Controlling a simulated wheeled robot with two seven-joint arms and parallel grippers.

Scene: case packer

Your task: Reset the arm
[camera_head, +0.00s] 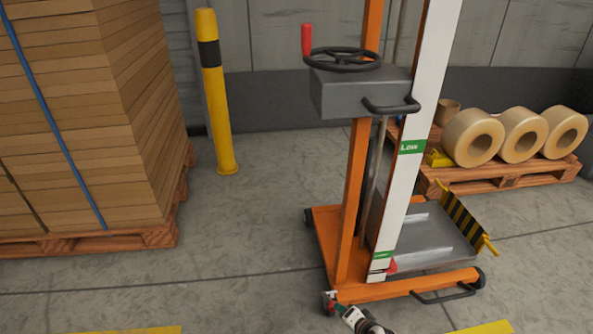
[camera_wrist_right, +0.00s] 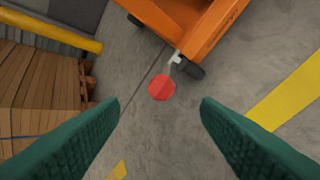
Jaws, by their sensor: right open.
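My right gripper (camera_wrist_right: 160,108) is open, with its two green fingers wide apart and nothing between them. In the head view, the end of my right arm with a bit of green gripper (camera_head: 338,309) shows at the bottom, by the front-left corner of the orange lift cart (camera_head: 349,210). In the right wrist view, the cart's base (camera_wrist_right: 205,30) and a wheel lie beyond the fingertips. A red round piece (camera_wrist_right: 162,88) shows just ahead of the gap, apart from both fingers; what it belongs to is unclear. My left gripper is out of view.
The cart carries a grey box with a handwheel (camera_head: 342,58) and a low platform (camera_head: 425,245). A cardboard stack (camera_head: 85,120) stands left, a yellow post (camera_head: 214,100) behind. Tape rolls (camera_head: 472,137) sit on a pallet at right. Floor between stack and cart is clear.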

